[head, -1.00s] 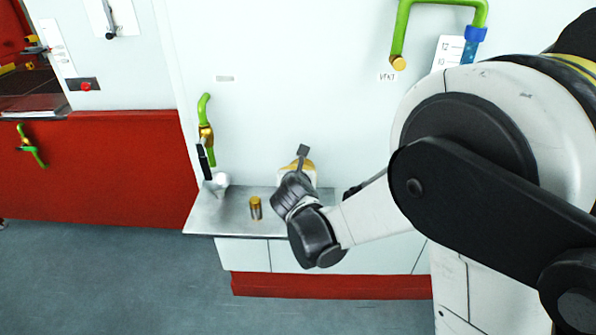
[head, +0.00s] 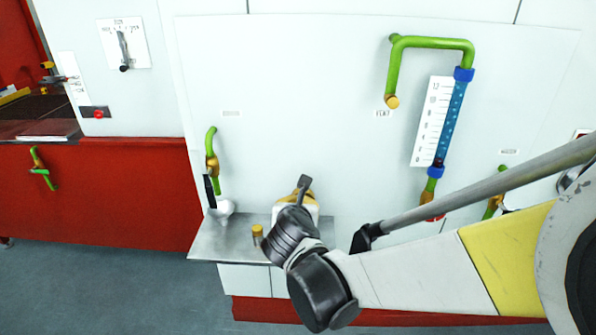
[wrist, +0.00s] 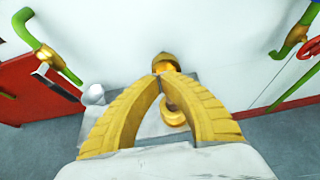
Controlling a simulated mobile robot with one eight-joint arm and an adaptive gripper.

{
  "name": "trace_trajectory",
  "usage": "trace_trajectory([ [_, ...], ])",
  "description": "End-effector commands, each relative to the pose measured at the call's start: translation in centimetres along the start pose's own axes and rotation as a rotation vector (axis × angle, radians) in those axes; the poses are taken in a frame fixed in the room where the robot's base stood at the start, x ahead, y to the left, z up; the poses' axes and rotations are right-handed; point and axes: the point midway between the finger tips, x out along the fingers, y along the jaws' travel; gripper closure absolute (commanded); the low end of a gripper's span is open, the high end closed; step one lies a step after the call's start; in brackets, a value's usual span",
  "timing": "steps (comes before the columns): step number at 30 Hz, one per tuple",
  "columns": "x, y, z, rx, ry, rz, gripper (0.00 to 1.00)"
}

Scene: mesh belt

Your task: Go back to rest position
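In the head view my gripper (head: 306,198) hangs over the steel shelf by the wall, partly hidden behind my dark wrist. In the wrist view its two yellow fingers (wrist: 157,79) arch inward and their tips come together. I see nothing clamped between them. A small brass cylinder (head: 257,236) stands on the shelf to the left of my wrist. In the wrist view gold parts show just beyond the fingertips (wrist: 167,61) and in the gap between the fingers (wrist: 172,113); I cannot tell whether they are one object.
The steel shelf (head: 222,246) juts from the white panel. A green pipe with a brass valve (head: 212,165) and a white rounded piece (head: 225,207) are at its left. A blue gauge tube (head: 450,122) with green pipes is at right. A red cabinet (head: 100,200) stands left.

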Motion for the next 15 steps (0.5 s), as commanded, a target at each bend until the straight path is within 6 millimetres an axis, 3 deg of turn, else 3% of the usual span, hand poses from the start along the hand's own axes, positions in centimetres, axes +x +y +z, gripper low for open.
trace_trajectory([
  [2,-0.8,-1.8,0.3,0.122,0.022,-0.02,1.0],
  [5,-2.5,-5.7,0.5,0.438,0.071,-0.072,1.0],
  [9,-6.8,-12.2,-0.4,1.087,0.137,-0.199,1.0],
  [15,-14.0,-18.6,-3.9,2.039,0.144,-0.437,1.0],
])
